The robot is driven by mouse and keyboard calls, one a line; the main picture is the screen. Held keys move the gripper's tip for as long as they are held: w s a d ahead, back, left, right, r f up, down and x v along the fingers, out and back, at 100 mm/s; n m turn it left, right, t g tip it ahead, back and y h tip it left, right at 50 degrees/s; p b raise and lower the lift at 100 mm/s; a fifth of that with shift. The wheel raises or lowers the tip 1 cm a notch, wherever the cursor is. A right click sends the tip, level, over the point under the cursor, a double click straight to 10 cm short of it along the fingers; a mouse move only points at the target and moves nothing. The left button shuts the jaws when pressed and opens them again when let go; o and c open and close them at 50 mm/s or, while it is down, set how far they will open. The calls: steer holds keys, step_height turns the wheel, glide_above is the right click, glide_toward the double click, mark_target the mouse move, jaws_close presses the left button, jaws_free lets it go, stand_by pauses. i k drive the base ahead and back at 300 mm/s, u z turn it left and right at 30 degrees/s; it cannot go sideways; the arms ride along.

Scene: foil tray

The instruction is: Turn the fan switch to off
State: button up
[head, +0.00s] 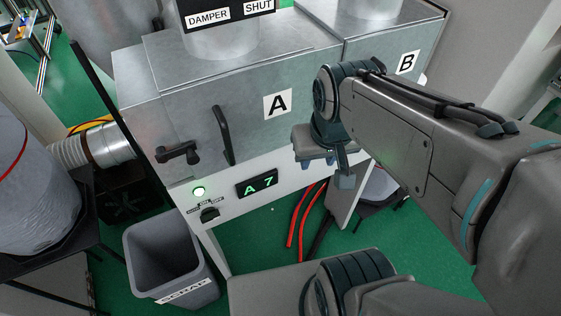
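A small black knob (209,214), which looks like the fan switch, sits on the white front panel under the metal cabinet, below a green lit lamp (198,191). Tiny lettering is printed above the knob. It is too small to read, and I cannot tell which mark the knob points to. My gripper (328,164) hangs in front of the cabinet, to the right of the knob and higher in the picture, clear of it. Its fingers are small and partly hidden by the wrist, so their opening does not show. I see nothing held in it.
A display (257,184) reading "A 7" is right of the knob. A black door handle (222,135) and a dark latch (178,153) protrude above. A grey bin (168,262) stands below left. Red hoses (301,217) hang below the panel.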

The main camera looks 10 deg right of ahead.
mark_target(209, 213)
steer(key=u, duration=0.55)
steer(key=k, duration=0.6)
steer(key=u, duration=0.05)
